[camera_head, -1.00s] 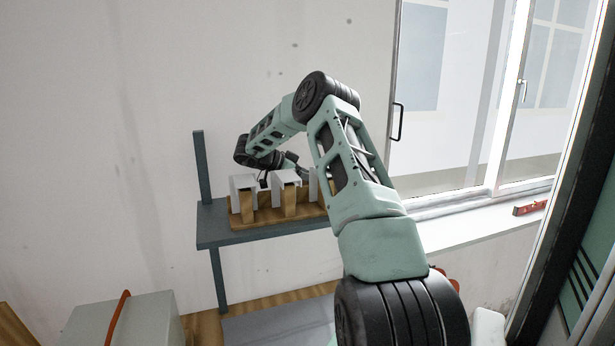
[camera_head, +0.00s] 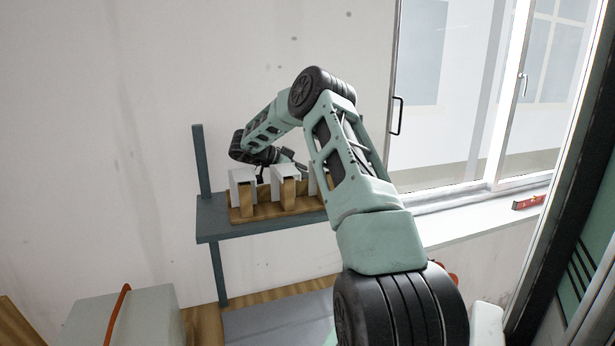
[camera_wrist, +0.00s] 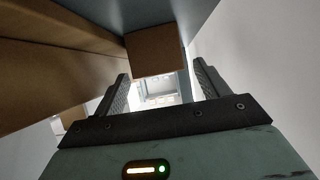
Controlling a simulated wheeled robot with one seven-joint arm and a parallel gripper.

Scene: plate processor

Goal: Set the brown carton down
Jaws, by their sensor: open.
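In the wrist view, a brown carton (camera_wrist: 155,52) lies against the grey shelf surface, just beyond my gripper (camera_wrist: 163,88). The fingers are apart and nothing is seen clasped between them. In the head view, my gripper is mostly hidden behind a row of light brackets (camera_head: 243,176) on the shelf, and I cannot pick out the carton there.
The grey shelf (camera_head: 213,215) bears a wooden board (camera_head: 270,214) with several upright brackets, close to my wrist. A wall stands behind it. A window with a sill (camera_head: 470,229) is at right. A grey box (camera_head: 150,318) with an orange strip sits at lower left.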

